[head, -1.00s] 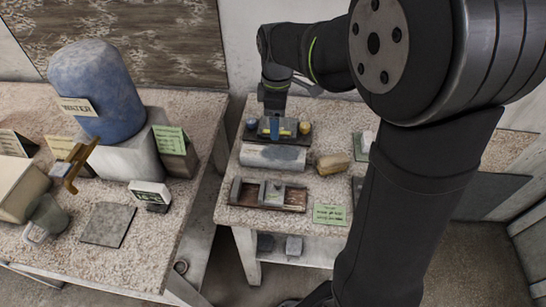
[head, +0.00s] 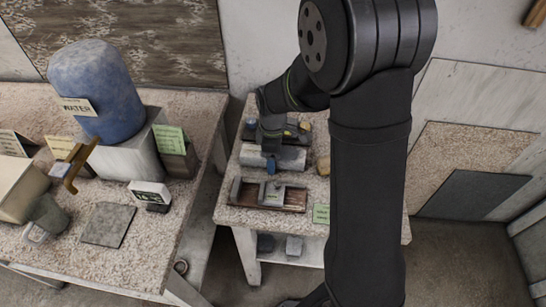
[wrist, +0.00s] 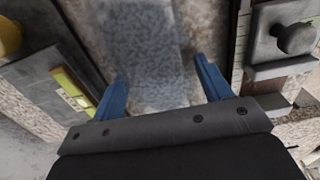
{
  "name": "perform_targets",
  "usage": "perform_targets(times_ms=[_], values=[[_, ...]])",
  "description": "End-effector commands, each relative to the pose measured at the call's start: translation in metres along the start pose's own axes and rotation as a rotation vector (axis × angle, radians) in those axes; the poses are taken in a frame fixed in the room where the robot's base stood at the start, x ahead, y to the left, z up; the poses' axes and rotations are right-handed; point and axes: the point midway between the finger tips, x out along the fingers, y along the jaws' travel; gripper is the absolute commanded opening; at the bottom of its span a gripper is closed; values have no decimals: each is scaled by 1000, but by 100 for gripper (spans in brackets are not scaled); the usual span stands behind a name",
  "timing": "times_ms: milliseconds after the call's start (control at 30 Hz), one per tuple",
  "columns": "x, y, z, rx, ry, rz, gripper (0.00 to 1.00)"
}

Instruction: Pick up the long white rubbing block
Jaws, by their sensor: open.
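The long white rubbing block (head: 292,160) lies across the small stone-topped table in the head view, with a grey patch on its top. My gripper (head: 271,165) hangs over it and hides part of its middle. In the wrist view the block (wrist: 140,45) is pale with a blue-grey patch and runs from the top of the picture toward the gap between the fingers. My gripper (wrist: 163,85) is open there, with its two blue fingers apart and nothing held. I cannot tell the fingers' exact height over the block.
A wooden tray (head: 235,195) with grey blocks lies in front of the block. A dark tray (wrist: 50,85) lies on the other side. A tan block (head: 323,165) is at the right end, partly behind my arm. A green card (head: 321,213) stands at the front edge.

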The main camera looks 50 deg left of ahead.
Motion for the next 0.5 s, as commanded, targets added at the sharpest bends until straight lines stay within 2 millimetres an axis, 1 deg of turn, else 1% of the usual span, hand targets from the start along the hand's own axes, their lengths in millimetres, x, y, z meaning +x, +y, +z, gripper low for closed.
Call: perform_targets(times_ms=[233, 267, 300, 467, 500], values=[[2, 0, 0, 0, 1, 1, 71], [2, 0, 0, 0, 1, 1, 67], [2, 0, 0, 0, 1, 1, 59], [2, 0, 0, 0, 1, 1, 28], [2, 0, 0, 0, 1, 1, 20]])
